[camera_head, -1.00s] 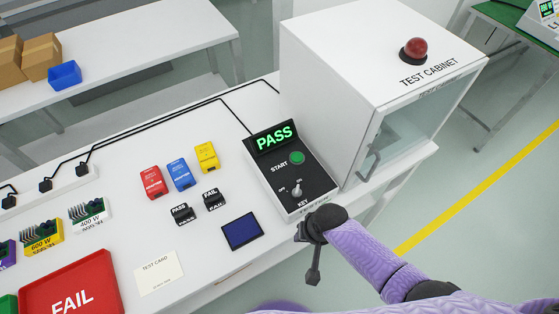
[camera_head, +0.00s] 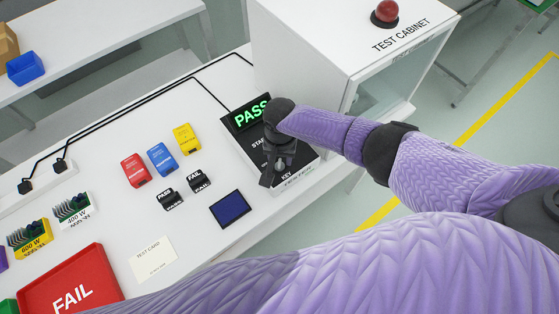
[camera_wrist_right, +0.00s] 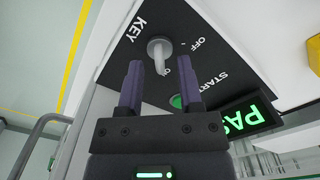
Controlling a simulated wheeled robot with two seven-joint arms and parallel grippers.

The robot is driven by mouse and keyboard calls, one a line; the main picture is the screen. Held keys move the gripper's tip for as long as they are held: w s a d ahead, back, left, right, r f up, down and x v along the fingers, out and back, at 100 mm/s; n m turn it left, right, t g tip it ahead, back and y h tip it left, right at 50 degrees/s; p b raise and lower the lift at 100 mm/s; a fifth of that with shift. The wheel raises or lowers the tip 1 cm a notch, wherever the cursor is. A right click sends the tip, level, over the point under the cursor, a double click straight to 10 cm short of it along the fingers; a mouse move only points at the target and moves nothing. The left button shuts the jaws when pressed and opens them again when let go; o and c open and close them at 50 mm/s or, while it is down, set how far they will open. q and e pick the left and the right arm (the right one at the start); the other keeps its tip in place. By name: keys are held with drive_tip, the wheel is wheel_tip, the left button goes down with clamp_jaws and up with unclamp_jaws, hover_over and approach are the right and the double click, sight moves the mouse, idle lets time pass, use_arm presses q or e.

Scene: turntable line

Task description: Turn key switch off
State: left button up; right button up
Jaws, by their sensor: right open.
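The tester (camera_head: 297,172) is a black-topped box with a lit green PASS display (camera_head: 250,112). Its grey key switch shows in the right wrist view (camera_wrist_right: 158,48), between the words KEY and OFF. The switch's bent handle points toward my gripper, near a partly hidden label. My right gripper (camera_head: 275,178) is over the tester's lower part in the head view and hides most of the switch there. In the right wrist view, the open gripper (camera_wrist_right: 160,70) has its two fingers on either side of the handle's end, with gaps visible. My left gripper is not in view.
The green START button (camera_wrist_right: 177,101) is close to one finger. The white test cabinet (camera_head: 310,60) stands right behind the tester. Left are PASS and FAIL blocks (camera_head: 199,181), a blue square (camera_head: 230,209), a test card (camera_head: 152,258) and a red FAIL tray (camera_head: 112,268).

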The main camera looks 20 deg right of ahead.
drive_tip(key=shift+f, duration=0.45)
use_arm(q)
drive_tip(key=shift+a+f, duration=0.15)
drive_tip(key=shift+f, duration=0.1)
use_arm(e)
clamp_jaws()
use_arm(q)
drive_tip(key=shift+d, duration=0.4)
